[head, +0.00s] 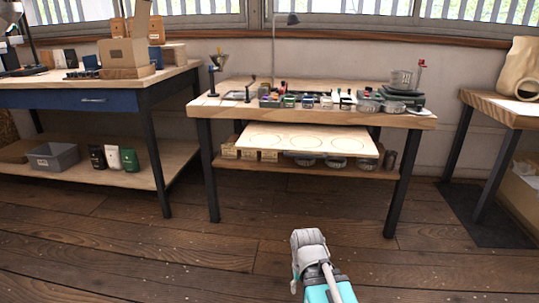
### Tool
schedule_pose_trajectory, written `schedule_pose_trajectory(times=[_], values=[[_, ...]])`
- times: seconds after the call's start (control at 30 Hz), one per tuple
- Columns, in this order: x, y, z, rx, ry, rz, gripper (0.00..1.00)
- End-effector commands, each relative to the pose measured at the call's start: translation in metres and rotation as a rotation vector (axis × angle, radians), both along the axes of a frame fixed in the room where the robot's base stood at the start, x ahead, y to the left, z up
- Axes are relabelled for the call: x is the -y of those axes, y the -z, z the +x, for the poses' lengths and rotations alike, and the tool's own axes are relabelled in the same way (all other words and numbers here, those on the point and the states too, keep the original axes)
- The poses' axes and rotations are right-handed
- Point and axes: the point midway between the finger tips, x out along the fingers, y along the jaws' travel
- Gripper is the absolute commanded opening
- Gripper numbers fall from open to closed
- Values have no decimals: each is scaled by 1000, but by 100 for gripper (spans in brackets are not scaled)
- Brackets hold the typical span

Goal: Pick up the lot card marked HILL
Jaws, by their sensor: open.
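I cannot make out a card marked HILL in the head view; any lettering is too small to read. Several small items (308,101) in green, white and dark colours stand in a row on the middle wooden table (170,108), and I cannot tell whether a lot card is among them. Part of my grey and teal arm shows at the bottom centre, in front of that table and apart from it. I see no gripper fingers.
A pale board with ring outlines (270,151) juts out below the middle tabletop. A blue-fronted bench (80,101) is left, another table (504,110) right. The wooden floor (160,245) is clear in front.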

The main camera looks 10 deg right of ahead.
Motion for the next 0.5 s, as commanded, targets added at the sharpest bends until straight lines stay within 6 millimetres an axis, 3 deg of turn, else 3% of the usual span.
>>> schedule_pose_trajectory(times=[0.03, 0.5], values=[[0, -17, 0, 0, 0, 0, 54], [0, -107, 0, 0, 0, 0, 54]])
